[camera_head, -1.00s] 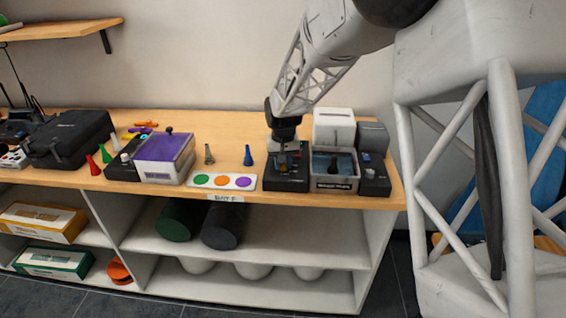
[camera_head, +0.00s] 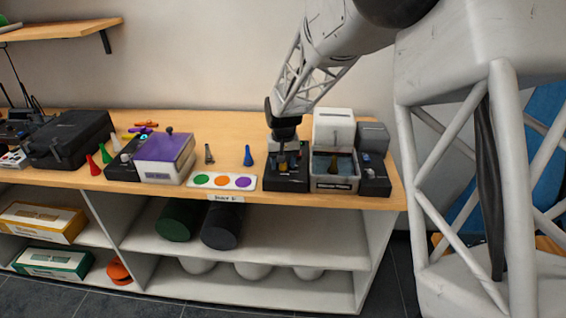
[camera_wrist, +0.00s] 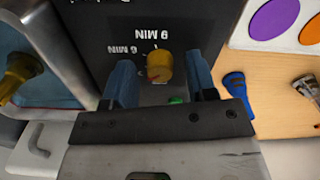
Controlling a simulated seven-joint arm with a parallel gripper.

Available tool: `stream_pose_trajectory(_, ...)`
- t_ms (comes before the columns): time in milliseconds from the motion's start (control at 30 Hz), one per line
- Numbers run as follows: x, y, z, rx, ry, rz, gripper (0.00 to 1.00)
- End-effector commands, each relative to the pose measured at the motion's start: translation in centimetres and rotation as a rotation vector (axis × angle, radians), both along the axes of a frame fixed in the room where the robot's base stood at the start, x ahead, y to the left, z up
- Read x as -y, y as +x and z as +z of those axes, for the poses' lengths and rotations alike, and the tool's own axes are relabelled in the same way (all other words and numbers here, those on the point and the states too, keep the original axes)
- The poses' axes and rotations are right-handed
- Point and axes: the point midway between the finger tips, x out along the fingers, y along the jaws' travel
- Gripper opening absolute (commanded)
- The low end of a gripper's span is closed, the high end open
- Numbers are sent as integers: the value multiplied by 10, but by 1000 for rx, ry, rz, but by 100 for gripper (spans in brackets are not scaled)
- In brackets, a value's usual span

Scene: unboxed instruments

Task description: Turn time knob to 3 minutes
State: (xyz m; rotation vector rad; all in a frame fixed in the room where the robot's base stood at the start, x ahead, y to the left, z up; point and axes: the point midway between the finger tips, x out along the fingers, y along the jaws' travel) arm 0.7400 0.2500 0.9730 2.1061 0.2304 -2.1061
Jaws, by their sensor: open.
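The time knob is a yellow knob (camera_wrist: 160,66) on the black instrument panel (camera_wrist: 105,25); the panel's printing appears upside down in the wrist view, with "9 MIN" and "6 MIN" legible near the knob. My gripper (camera_wrist: 163,82) is open, with its two blue fingers on either side of the knob. I cannot tell whether either finger touches it. In the head view my gripper (camera_head: 283,160) is above the black instrument (camera_head: 287,184), pointing down. A small green spot (camera_wrist: 177,100) shows beside the gripper body. The knob's pointer mark is not clear.
A water bath (camera_head: 334,184) stands directly right of the instrument, with a darker device (camera_head: 374,182) beyond. To the left lie a card with colored circles (camera_head: 222,182), a blue plug-like piece (camera_head: 248,156) and a grey one (camera_head: 209,154). A purple-topped box (camera_head: 164,150) is farther left.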

Motion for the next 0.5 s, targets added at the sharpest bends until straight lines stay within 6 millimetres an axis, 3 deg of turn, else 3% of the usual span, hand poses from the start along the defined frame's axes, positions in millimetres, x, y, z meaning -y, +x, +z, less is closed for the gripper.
stream_pose_trajectory(167, 0, 0, 10, 1, 0, 0, 52)
stream_pose_trajectory(500, 0, 1, 50, 3, 1, 0, 52)
